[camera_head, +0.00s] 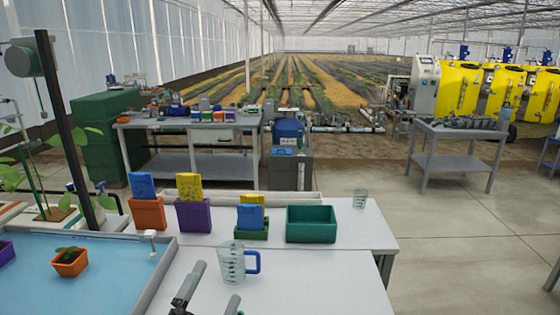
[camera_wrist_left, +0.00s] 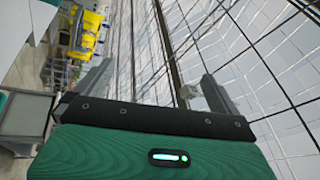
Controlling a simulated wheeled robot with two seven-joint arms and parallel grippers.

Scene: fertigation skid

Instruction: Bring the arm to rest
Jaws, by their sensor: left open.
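My left gripper (camera_head: 190,287) shows only in part at the bottom edge of the head view, over the white table. In the left wrist view, its two grey fingers (camera_wrist_left: 155,85) stand wide apart with nothing between them. That view looks past the fingers toward the greenhouse roof and glazing, tilted on its side. A clear measuring jug (camera_head: 232,263) with a blue handle stands on the table just beyond the gripper, apart from it in the picture. My right gripper is in neither view.
On the white table (camera_head: 350,232) are a teal bin (camera_head: 311,223), a small glass (camera_head: 360,198), and orange (camera_head: 147,213), purple (camera_head: 194,215) and green (camera_head: 252,232) holders with packets. A blue-lined tray (camera_head: 110,285) with an orange plant pot (camera_head: 70,262) lies at left. The table's right part is clear.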

